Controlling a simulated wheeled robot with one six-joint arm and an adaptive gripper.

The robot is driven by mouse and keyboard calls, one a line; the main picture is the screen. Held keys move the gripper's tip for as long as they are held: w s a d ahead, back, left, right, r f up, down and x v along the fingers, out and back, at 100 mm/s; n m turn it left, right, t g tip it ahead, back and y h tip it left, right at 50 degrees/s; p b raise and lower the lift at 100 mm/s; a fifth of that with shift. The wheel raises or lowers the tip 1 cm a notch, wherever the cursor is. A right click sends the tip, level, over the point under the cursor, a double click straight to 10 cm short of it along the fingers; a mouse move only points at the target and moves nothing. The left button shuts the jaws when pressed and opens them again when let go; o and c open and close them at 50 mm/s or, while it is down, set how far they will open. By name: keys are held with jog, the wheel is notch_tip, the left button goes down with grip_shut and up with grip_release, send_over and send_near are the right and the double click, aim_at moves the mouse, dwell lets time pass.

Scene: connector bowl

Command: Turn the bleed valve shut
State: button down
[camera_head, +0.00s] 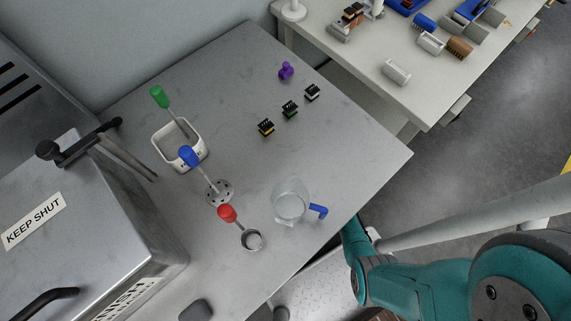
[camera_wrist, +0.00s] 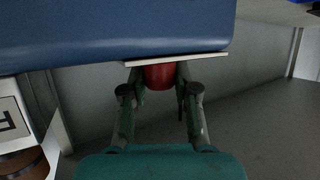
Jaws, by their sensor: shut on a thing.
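In the wrist view my gripper (camera_wrist: 159,86) has its two fingers closed on either side of a rounded red part (camera_wrist: 159,75), apparently the bleed valve's handle. The red part sits under a pale flat edge (camera_wrist: 175,59) below a large blue body (camera_wrist: 120,28). The fingers hide its sides, and its turn angle cannot be told. In the head view my teal arm (camera_head: 420,285) is at the lower right; my gripper and the held red part are not visible there.
A metal bench (camera_head: 345,150) holds a white tub (camera_head: 172,150), upright tools with green, blue and red handles, a clear jug (camera_head: 290,200) and small connectors. A metal box (camera_head: 90,235) marked KEEP SHUT stands left. A second table (camera_head: 425,80) is at the back right. Open floor lies right.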

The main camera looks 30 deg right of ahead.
jog(key=shift+n+g+y, duration=1.2)
jog(key=shift+n+y, duration=0.1)
jog(key=shift+n, duration=0.2)
jog(key=c, duration=0.9)
grip_release()
jog(key=shift+o, duration=0.2)
jog(key=shift+r, duration=0.1)
jog(key=shift+g, duration=0.3)
jog(key=shift+r, duration=4.95)
